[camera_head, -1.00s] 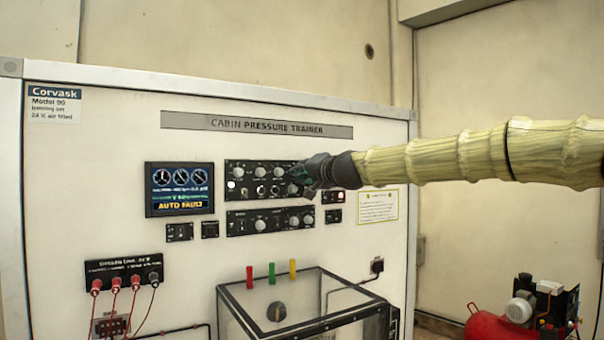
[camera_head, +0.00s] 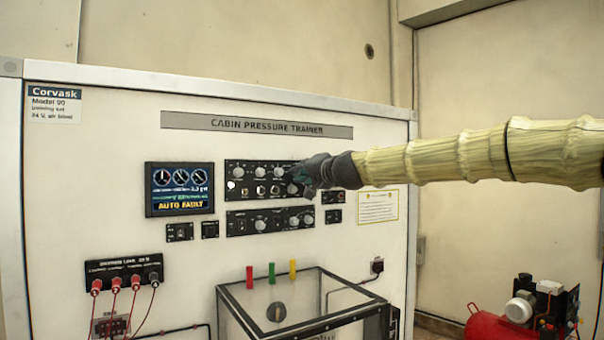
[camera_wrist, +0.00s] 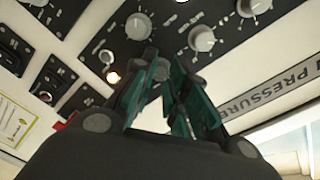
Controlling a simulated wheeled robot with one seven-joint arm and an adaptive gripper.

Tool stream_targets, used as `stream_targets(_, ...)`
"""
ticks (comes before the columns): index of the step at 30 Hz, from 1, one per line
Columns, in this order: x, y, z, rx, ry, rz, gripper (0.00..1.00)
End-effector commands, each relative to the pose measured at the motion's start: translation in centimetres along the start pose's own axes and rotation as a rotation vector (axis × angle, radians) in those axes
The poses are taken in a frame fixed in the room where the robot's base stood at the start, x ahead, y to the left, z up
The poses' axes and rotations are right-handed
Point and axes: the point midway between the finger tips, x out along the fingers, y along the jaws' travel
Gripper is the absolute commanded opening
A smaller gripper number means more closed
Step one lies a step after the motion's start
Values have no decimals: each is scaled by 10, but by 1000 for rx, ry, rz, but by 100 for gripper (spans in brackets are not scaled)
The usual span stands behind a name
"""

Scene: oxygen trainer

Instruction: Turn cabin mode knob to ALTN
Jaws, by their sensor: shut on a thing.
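The upper black control panel (camera_head: 229,163) carries a row of grey round knobs and a lower row of smaller controls. My gripper (camera_head: 299,177) is at its right end, reaching in from the right and covering that corner. In the wrist view the teal fingers (camera_wrist: 163,68) converge on a small grey knob (camera_wrist: 162,69) at the panel, shut on it and mostly hiding it. The knob's label and pointer position cannot be read, so I cannot tell its setting. Two larger grey knobs, one at left (camera_wrist: 138,26) and one at right (camera_wrist: 203,38), are close beyond the fingertips.
A screen (camera_head: 180,189) reads AUTO FAULT. A second knob panel (camera_head: 235,228) is just below, with small switch modules (camera_head: 332,197) at right. A clear-topped box (camera_head: 277,312) juts out below. An air compressor (camera_head: 520,310) stands at lower right.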

Motion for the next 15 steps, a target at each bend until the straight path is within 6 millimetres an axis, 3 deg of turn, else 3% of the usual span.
stream_targets(10,-1,-4,-6,0,10,-4,0)
stream_targets(11,-1,-4,-6,0,10,-4,21)
stream_targets(14,-1,-4,-5,0,8,-4,39)
stream_targets(15,-1,-4,-4,0,7,-3,39)
